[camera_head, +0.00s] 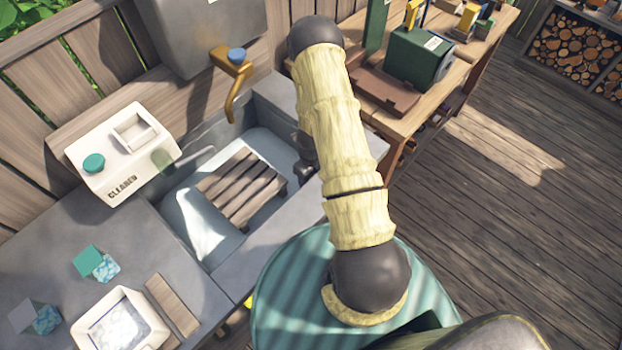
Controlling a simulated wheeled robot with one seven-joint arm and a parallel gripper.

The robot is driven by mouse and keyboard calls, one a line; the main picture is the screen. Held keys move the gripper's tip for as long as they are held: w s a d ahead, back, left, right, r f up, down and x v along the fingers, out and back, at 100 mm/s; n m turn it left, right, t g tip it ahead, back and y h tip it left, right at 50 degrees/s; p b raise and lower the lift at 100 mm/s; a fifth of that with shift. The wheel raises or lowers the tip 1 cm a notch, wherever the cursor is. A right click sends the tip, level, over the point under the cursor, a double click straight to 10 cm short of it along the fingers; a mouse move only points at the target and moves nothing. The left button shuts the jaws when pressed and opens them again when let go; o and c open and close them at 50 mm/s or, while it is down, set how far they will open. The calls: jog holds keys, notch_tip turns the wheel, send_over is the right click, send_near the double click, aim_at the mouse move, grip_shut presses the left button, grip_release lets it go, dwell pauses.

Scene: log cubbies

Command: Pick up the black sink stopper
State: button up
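I cannot make out a black sink stopper for certain. The grey sink (222,252) is at centre left, with a slatted wooden rack (241,188) in its basin. My arm runs from the lower middle up to a dark joint at the top and covers the sink's right side. A small dark shape (305,158) shows at the arm's left edge, by the sink's right rim. I cannot tell whether it is part of my gripper or another thing. My gripper's fingers are not clearly visible, and whether they hold anything is hidden.
A brass tap (234,88) hangs over the sink's back. A white box (122,152) with a teal knob stands left of it. A white tray (119,322) and small teal blocks (88,261) are on the counter. A wooden workbench (405,123) stands right; plank floor is clear.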

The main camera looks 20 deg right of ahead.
jog(key=c, duration=1.1)
jog(key=shift+r, duration=0.15)
notch_tip(320, 180, up, 10)
jog(key=shift+f, duration=0.1)
